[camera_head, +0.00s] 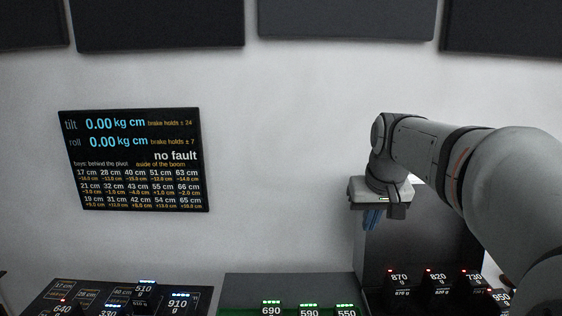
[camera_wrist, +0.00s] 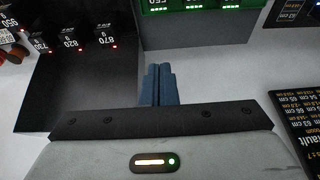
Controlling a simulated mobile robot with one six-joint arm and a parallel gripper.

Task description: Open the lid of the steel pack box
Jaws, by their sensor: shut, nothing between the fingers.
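My gripper (camera_head: 372,219) hangs at the end of my arm, right of centre in the head view, with its blue fingers pointing down. In the wrist view the two blue fingers (camera_wrist: 157,85) lie together, shut and empty. No box that I can clearly name as the steel pack box shows, and no lid can be made out. A dark grey upright panel or box side (camera_head: 420,236) stands behind and below my gripper. It also shows left of the fingers in the wrist view (camera_wrist: 95,82). My arm hides part of the right side.
Black weights with red lights, such as 870 (camera_head: 399,281), stand before the grey panel. Green-lit weights, such as 590 (camera_head: 309,312), stand at bottom centre. Blue-lit weights, such as 910 (camera_head: 179,302), stand at left. A display (camera_head: 133,160) reads "no fault". Dark panels (camera_head: 345,18) hang above.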

